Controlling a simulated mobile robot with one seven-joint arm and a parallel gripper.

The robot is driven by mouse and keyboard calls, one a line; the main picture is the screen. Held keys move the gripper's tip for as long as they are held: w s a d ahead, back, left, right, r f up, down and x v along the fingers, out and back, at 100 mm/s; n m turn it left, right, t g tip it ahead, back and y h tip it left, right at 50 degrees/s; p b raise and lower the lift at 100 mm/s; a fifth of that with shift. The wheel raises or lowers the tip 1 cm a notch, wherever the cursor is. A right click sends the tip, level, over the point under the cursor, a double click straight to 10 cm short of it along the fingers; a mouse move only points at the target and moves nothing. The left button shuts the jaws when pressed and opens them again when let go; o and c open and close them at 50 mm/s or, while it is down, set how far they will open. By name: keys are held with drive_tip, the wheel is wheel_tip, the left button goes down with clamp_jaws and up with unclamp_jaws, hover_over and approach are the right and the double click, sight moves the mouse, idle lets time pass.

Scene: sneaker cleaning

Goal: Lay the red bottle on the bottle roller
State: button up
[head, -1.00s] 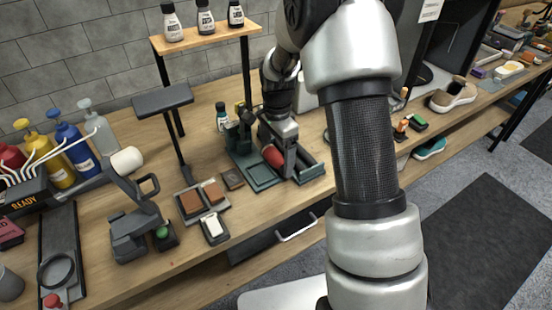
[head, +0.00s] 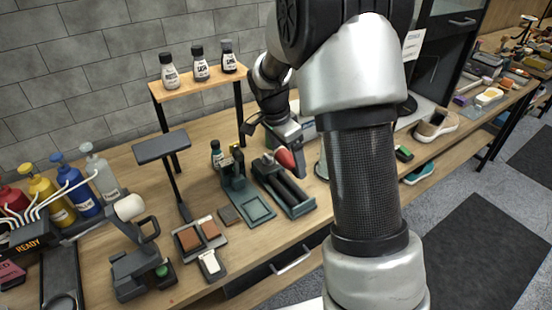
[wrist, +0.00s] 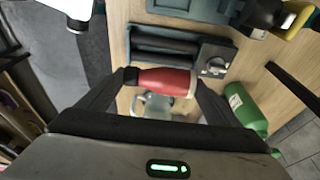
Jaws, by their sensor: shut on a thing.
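The red bottle (head: 285,158) is held by my gripper (head: 290,160). It also shows in the wrist view (wrist: 165,82), lying crosswise between the two fingertips. The bottle roller (head: 286,190) is a dark tray with two parallel black rollers on the workbench. In the head view the bottle appears just beyond the roller's far end, apparently raised above the bench. In the wrist view the roller (wrist: 165,47) lies beyond the bottle, empty, its rollers roughly parallel to the bottle. The finger partly hides the bottle in the head view.
A large green bottle (wrist: 243,108) is near the right finger in the wrist view. A shelf with bottles (head: 200,87) stands behind.

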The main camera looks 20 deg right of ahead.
drive_tip(key=shift+d+f, duration=0.1)
drive_tip(key=shift+d, duration=0.05)
drive_tip(key=shift+s+a+f+b+x, duration=0.1)
drive_tip(key=shift+a+b+x, duration=0.2)
drive_tip(key=shift+b+x, duration=0.9)
drive_tip(key=shift+s+a+f+b+x, duration=0.1)
drive_tip(key=shift+a+b+x, duration=0.2)
drive_tip(key=shift+b+x, duration=0.9)
drive_tip(key=shift+s+a+f+b+x, duration=0.1)
drive_tip(key=shift+a+b+x, duration=0.4)
drive_tip(key=shift+x, duration=1.15)
drive_tip(key=shift+d+r, duration=0.15)
drive_tip(key=shift+d, duration=0.05)
drive_tip(key=o, duration=1.1)
drive_tip(key=shift+r, duration=0.1)
drive_tip(key=p+v, duration=0.1)
drive_tip(key=v, duration=1.6)
drive_tip(key=s+r+n+t+y+p, duration=0.15)
drive_tip(key=s+r+n+p, duration=0.4)
drive_tip(key=s+r, duration=0.55)
drive_tip(key=s+a+r+n+t+p, duration=0.1)
drive_tip(key=s+r+n+p, duration=0.1)
drive_tip(key=s+n, duration=0.2)
drive_tip(key=s+a+r+n+t+y+p, duration=0.1)
drive_tip(key=s+n, duration=0.4)
drive_tip(key=s, duration=0.5)
wheel_tip(320, 180, up, 2)
drive_tip(key=shift+a+t+p, duration=0.25)
drive_tip(key=shift+t+p, duration=0.4)
drive_tip(key=shift+p, duration=0.4)
